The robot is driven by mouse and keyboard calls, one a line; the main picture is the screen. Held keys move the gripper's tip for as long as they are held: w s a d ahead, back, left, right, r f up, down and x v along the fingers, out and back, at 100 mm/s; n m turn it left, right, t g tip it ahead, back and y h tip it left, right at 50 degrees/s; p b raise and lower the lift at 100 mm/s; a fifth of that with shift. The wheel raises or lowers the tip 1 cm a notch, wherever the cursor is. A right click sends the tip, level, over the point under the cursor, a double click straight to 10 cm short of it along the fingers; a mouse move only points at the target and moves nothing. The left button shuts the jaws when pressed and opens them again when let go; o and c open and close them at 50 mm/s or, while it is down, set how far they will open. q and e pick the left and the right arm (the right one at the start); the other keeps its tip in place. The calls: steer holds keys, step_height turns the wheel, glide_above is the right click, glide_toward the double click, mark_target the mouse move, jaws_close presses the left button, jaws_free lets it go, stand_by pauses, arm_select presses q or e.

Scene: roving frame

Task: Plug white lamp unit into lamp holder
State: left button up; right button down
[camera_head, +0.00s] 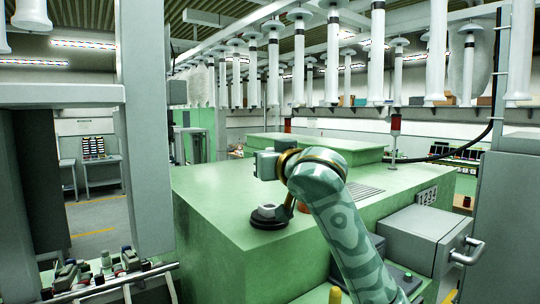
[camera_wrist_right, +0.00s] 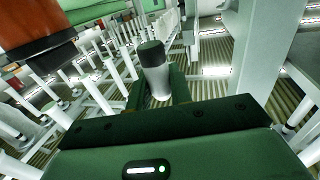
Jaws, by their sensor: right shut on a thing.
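My right arm reaches over the green machine top in the head view. Its gripper end (camera_head: 265,164) is seen from behind, so the fingers do not show there. In the right wrist view my right gripper (camera_wrist_right: 155,82) is shut on the white lamp unit (camera_wrist_right: 159,82), a short white cylinder with a dark end. The lamp unit is hidden in the head view. A black round base with a pale six-sided piece (camera_head: 268,210) stands on the machine top below the gripper. A red lamp on a thin pole (camera_head: 395,126) stands farther right. I cannot tell which is the lamp holder. My left gripper is out of view.
The green machine top (camera_head: 215,190) is mostly clear. A grey box with a handle (camera_head: 425,237) is at its right. White tubes (camera_head: 376,60) hang overhead. A grey post (camera_head: 145,110) stands at left. An orange-brown round body (camera_wrist_right: 32,32) is close in the wrist view.

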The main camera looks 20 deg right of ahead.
steer(key=f+b, duration=0.1)
steer(key=f, duration=0.3)
steer(key=shift+w+b, duration=0.2)
steer(key=shift+b, duration=0.15)
steer(key=shift+s+f, duration=0.1)
steer(key=shift+f, duration=0.55)
steer(key=shift+p, duration=0.35)
stand_by(0.4)
steer(key=shift+p, duration=0.35)
stand_by(0.6)
steer(key=shift+p, duration=0.5)
